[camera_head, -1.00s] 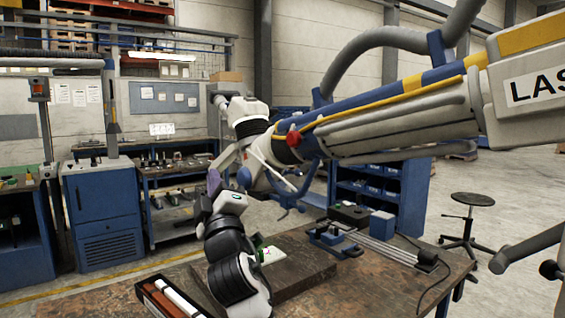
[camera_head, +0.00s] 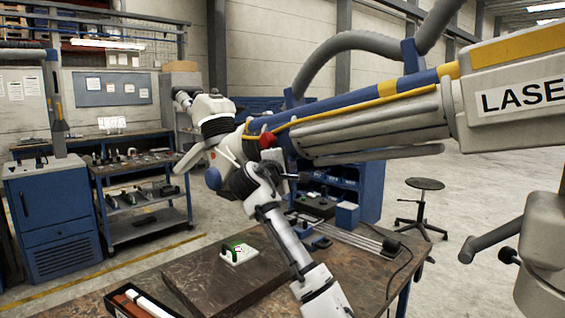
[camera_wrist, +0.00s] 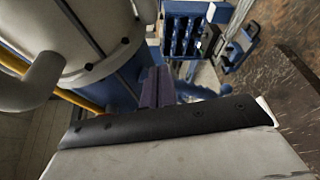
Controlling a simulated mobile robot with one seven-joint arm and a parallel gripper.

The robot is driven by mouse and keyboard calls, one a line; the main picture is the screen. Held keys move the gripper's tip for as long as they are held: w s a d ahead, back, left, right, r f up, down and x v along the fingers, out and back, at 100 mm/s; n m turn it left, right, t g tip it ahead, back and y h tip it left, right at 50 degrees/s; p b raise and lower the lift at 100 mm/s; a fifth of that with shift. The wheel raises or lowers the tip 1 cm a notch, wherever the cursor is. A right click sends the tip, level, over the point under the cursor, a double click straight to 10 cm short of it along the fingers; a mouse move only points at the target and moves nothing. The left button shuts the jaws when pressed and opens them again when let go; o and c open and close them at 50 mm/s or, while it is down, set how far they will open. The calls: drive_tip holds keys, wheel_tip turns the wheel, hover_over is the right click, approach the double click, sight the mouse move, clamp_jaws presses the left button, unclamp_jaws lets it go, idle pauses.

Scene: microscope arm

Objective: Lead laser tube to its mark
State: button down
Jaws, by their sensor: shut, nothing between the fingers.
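The laser tube (camera_head: 400,110) is a large blue and white arm lettered "LASE", with a yellow hose. It reaches from the upper right of the head view to a white and blue head (camera_head: 232,165) above the bench, with a red knob (camera_head: 267,140). A white plate (camera_head: 240,256) with green on it and a small mark lies on a dark slab below the head. My arm rises beside the tube's head; my fingertips cannot be made out in the head view. In the wrist view my gripper (camera_wrist: 156,84) has purple fingers, shut and empty, close to the tube's blue body (camera_wrist: 115,85).
The workbench (camera_head: 340,262) carries the dark slab (camera_head: 195,285), a rail device (camera_head: 350,232) and a cable. A tray with dark and red bars (camera_head: 135,303) is at its near left. A stool (camera_head: 423,185) stands behind on open floor. Blue cabinets stand at the left.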

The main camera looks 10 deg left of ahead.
drive_tip(key=shift+w+d+r+p, duration=0.1)
drive_tip(key=shift+w+d+p, duration=0.05)
drive_tip(key=shift+d+p, duration=0.4)
drive_tip(key=shift+w+d+r+p, duration=0.2)
drive_tip(key=shift+d+p, duration=0.2)
drive_tip(key=shift+d, duration=0.35)
drive_tip(key=shift+w+d+r+p, duration=0.1)
drive_tip(key=shift+w+d+p, duration=0.05)
drive_tip(key=shift+d+p, duration=0.4)
drive_tip(key=shift+d, duration=0.1)
